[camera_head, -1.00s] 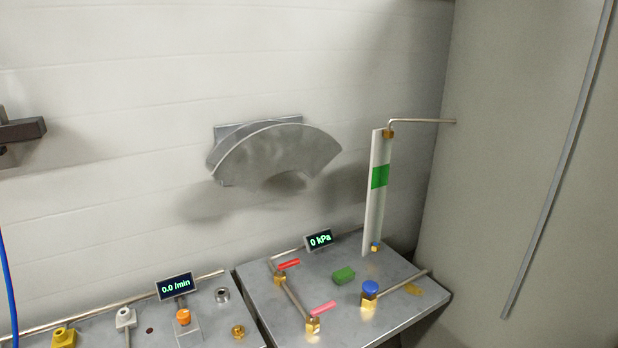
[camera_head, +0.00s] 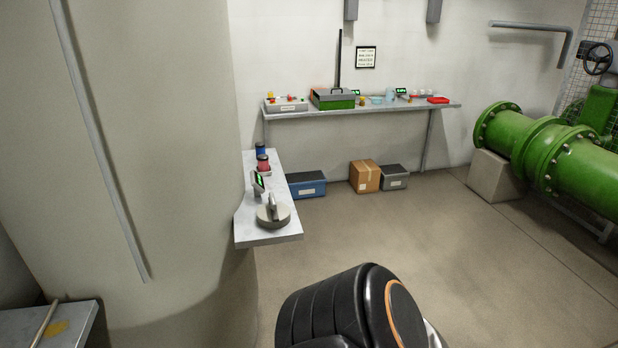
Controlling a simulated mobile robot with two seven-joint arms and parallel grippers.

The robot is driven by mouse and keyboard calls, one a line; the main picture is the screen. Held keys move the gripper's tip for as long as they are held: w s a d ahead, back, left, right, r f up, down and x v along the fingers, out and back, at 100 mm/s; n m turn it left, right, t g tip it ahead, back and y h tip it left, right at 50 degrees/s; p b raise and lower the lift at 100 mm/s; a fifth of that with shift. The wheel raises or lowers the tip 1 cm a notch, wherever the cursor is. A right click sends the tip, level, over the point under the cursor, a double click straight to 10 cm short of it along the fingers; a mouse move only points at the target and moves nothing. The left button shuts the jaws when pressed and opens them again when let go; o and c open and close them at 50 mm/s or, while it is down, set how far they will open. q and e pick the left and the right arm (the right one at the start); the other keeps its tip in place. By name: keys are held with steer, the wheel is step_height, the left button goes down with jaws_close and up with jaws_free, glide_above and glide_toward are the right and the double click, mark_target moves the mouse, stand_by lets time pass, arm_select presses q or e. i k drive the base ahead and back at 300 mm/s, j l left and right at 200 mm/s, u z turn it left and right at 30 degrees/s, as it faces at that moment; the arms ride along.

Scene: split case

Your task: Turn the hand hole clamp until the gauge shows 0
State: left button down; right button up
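A round grey metal cover with an upright handle (camera_head: 272,213), which looks like the hand hole clamp, sits on the front end of a small grey shelf (camera_head: 246,228) beside the big column. A small dark display with green marks (camera_head: 258,182), likely the gauge, stands just behind it; its reading is too small and angled to tell. Neither of my grippers is in view. A black arm link of mine with an orange ring shows at the bottom, nearer than the shelf and apart from the cover.
Red and blue capped items (camera_head: 262,162) stand farther back on the shelf. A long wall bench (camera_head: 440,106) holds several items, with a cardboard box (camera_head: 364,176) and bins below. A green pipe (camera_head: 560,155) lies at right. A grey table corner (camera_head: 20,325) is at lower left. The middle floor is clear.

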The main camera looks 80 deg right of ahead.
mark_target(272, 196)
steer(key=z, duration=2.3)
steer(key=i+l+u, duration=0.25)
steer(key=i+l, duration=0.15)
steer(key=l, duration=0.15)
